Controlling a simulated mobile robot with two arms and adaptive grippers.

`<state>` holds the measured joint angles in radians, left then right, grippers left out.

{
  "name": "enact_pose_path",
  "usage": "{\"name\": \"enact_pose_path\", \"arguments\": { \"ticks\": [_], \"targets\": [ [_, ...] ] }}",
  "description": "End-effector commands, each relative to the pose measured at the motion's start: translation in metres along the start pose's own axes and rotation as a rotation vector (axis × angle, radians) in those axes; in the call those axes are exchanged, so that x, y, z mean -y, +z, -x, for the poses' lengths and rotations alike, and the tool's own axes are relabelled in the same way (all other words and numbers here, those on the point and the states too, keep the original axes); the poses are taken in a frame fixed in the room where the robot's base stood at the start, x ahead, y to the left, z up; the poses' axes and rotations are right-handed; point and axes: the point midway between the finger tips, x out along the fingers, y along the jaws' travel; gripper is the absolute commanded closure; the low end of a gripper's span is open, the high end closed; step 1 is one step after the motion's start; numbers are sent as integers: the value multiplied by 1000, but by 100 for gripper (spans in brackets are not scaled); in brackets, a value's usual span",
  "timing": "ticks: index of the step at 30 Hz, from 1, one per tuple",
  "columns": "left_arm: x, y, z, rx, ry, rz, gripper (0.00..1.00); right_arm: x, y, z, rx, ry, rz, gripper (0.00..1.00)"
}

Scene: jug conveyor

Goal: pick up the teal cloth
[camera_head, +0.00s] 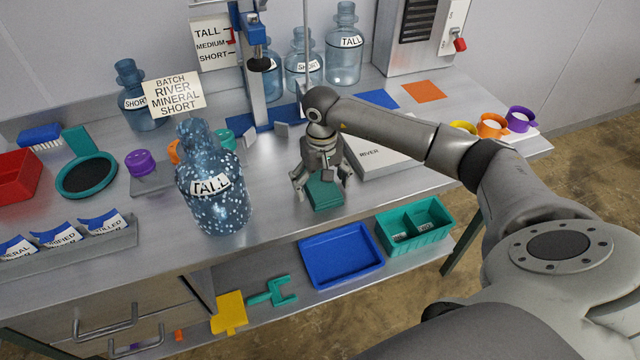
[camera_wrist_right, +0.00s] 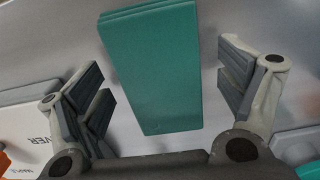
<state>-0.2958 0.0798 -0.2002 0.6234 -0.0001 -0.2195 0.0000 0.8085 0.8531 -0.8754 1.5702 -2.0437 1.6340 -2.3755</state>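The teal cloth (camera_head: 325,194) lies folded in a flat rectangle on the metal bench, near its front edge. My right gripper (camera_head: 322,186) points down above the cloth and hides part of it in the head view. In the right wrist view the cloth (camera_wrist_right: 153,68) lies between the two spread fingers of the gripper (camera_wrist_right: 165,90). The fingers are open, with a gap on both sides of the cloth. My left gripper is not in view.
A speckled blue jug (camera_head: 215,190) labelled TALL stands left of the cloth. A white RIVER box (camera_head: 385,158) lies just right of my gripper. A blue tray (camera_head: 342,255) and a teal bin (camera_head: 416,226) sit on the shelf below. Several jugs stand at the back.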

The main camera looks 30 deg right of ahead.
Motion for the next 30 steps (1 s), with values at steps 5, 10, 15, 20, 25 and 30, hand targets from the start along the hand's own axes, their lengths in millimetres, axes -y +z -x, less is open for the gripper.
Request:
{"name": "enact_pose_path", "arguments": {
  "ticks": [5, 10, 15, 20, 25, 30],
  "targets": [
    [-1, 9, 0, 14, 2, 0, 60, 0, 0, 0, 0, 0, 0, 38],
    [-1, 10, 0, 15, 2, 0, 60, 0, 0, 1, 0, 0, 0, 57],
    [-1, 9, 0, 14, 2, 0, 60, 0, 0, 1, 0, 0, 0, 57],
    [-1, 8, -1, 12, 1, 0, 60, 0, -1, 5, -1, 0, 0, 57],
    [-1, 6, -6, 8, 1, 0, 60, 0, -2, 21, -4, -1, 1, 57],
    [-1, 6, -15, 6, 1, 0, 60, 0, 12, 45, -4, 0, 2, 57]
  ]
}}
